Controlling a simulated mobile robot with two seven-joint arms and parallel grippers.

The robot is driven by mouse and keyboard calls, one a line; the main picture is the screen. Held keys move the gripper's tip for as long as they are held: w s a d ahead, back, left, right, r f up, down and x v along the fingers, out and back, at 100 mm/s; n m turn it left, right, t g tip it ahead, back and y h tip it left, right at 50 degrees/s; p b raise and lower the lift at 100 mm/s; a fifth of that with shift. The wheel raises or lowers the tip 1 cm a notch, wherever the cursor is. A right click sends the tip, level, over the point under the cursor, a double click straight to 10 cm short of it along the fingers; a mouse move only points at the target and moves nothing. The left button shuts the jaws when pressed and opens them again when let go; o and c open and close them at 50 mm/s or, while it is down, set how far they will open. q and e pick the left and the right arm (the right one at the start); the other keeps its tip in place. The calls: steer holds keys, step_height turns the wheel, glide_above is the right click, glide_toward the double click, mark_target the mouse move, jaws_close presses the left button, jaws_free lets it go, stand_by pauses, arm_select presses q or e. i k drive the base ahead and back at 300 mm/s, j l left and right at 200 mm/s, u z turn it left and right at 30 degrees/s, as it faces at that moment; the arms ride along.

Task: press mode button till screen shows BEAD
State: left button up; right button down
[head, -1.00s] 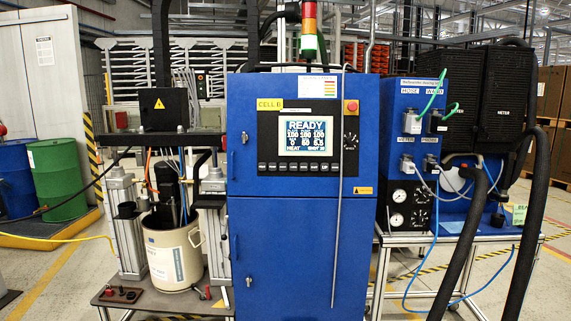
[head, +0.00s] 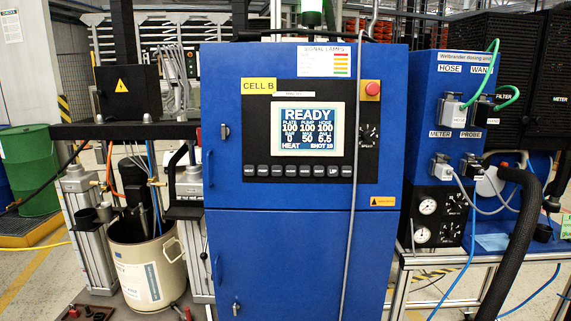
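The blue control cabinet (head: 300,265) stands in the middle of the head view, labelled CELL B. Its screen (head: 308,129) reads READY, with rows of numbers for plate, pump and hose, and HEAT and SHOT 19 at the bottom. A row of small dark buttons (head: 298,171) runs below the screen. Most of their labels are too small to read, one seems to read UP, and I cannot tell which is the mode button. Neither of my grippers is in view.
A red stop knob (head: 372,89) is at the panel's upper right. A thin grey rod or cable (head: 350,230) runs down the cabinet front. A drum (head: 148,272) stands at left; a blue hose unit (head: 452,110) and thick black hose (head: 515,240) are at right. Floor shows left.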

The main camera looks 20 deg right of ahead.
mark_target(305, 170)
steer(key=i+l+u, duration=0.4)
steer(key=i+l, duration=0.3)
steer(key=i, duration=0.1)
